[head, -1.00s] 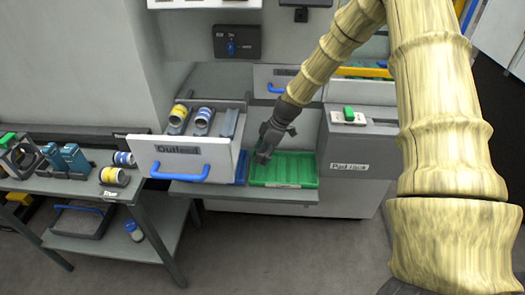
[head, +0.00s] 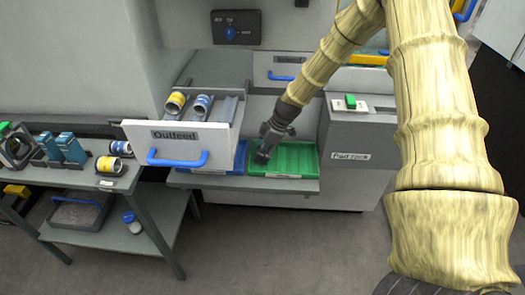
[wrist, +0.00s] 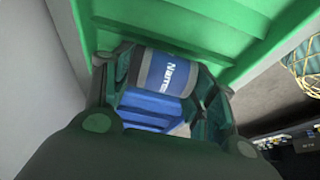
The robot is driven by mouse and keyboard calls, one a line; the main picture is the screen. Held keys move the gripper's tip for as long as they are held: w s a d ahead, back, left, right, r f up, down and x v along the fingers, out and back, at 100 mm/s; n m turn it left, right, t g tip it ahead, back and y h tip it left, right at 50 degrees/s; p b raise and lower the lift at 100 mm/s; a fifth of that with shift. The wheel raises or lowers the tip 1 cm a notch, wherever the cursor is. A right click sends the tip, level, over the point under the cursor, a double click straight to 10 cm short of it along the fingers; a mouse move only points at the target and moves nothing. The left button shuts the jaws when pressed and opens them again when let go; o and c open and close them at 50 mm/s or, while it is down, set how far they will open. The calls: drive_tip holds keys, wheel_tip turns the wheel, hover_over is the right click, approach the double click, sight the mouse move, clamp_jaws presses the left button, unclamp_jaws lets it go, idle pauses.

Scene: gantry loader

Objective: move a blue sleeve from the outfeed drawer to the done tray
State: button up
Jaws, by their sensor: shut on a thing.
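The outfeed drawer (head: 228,140) is pulled open in the head view. A yellow-banded sleeve (head: 175,103) and a blue-banded sleeve (head: 202,105) lie in its channels. A green ribbed tray (head: 300,172), which I take as the done tray, sits on the shelf right of the drawer. My gripper (head: 264,152) is over the left part of this tray, pointing down. I cannot tell whether the sleeve touches the tray.
A blue tray (head: 212,182) stands left of the green one, partly under the drawer. A side table (head: 85,182) at left holds several parts. A grey box with a green switch (head: 350,102) stands right of the green tray. The floor in front is clear.

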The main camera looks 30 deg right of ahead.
drive_tip(key=o, duration=1.3)
drive_tip(key=shift+c, duration=0.2)
drive_tip(key=v, duration=1.2)
